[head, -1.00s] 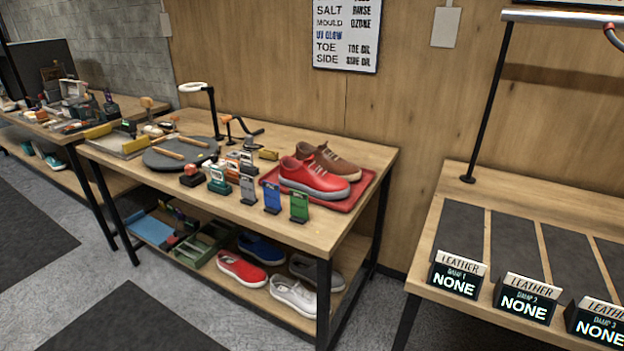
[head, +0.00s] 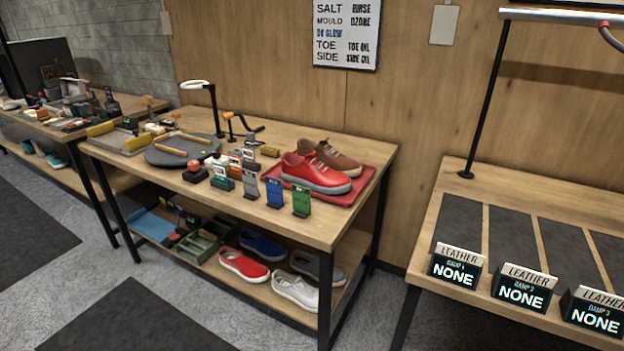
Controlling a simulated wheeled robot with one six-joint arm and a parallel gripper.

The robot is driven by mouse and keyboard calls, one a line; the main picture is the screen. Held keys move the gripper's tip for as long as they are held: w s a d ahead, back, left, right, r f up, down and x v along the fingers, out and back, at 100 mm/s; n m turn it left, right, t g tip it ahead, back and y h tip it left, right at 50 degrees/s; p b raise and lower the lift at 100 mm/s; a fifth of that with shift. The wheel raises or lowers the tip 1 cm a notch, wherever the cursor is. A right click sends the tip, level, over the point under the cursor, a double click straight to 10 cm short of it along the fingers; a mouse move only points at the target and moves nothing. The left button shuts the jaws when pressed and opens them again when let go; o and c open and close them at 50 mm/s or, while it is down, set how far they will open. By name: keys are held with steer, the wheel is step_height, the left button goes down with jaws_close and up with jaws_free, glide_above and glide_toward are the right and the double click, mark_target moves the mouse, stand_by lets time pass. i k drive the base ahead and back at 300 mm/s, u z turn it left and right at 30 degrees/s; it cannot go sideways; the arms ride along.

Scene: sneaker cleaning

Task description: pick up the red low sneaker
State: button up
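A red low sneaker (head: 315,173) with pale laces and a light grey sole sits on a red tray (head: 350,197) at the right end of the middle table. A brown sneaker (head: 338,156) stands right behind it on the same tray and is partly hidden by it. Another red shoe (head: 243,265), low and with a white sole, lies on the shelf under that table. My gripper is not in view.
The middle table (head: 330,230) has several small upright cards, including a blue one (head: 274,193) and a green one (head: 301,201), in front of the tray. Blue, white and grey shoes share its lower shelf. A bench (head: 468,203) with signs stands at right, across a floor gap.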

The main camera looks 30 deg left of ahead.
mark_target(308, 172)
steer(key=k, duration=1.2)
steer(key=u, duration=0.6)
steer(key=i, duration=0.5)
steer(key=u, duration=1)
steer(key=i, duration=1.45)
steer(key=z, duration=0.8)
steer(key=i, duration=0.75)
steer(key=z, duration=0.75)
